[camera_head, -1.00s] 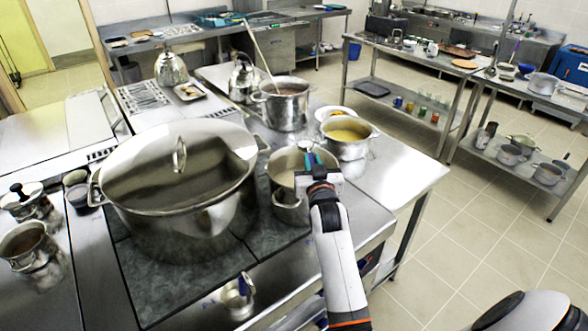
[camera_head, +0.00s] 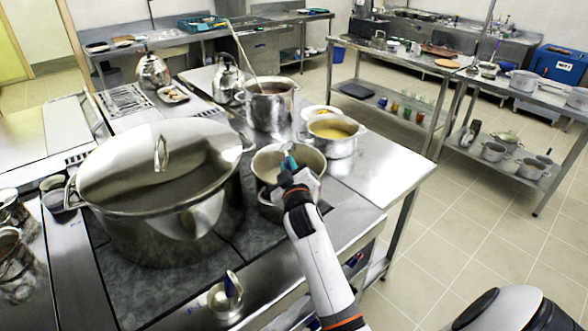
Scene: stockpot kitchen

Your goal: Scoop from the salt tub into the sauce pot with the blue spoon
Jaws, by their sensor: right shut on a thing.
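My right gripper (camera_head: 294,184) is shut at the near rim of the open steel sauce pot (camera_head: 266,203), which stands right of the big lidded stockpot. A teal-blue piece (camera_head: 290,161) shows at its fingertips, over the pot's mouth; I take it for the blue spoon. The spoon's bowl is hidden or too small to make out. A small metal vessel (camera_head: 219,303) with a dark blue handle stands low at the front; I cannot tell whether it is the salt tub. My left gripper is not in view.
The big lidded stockpot (camera_head: 190,225) fills the left of the stove. A tall pot (camera_head: 268,112) with a long stick and a pot of yellow soup (camera_head: 333,144) stand behind the sauce pot. Bare steel counter (camera_head: 385,178) lies to the right.

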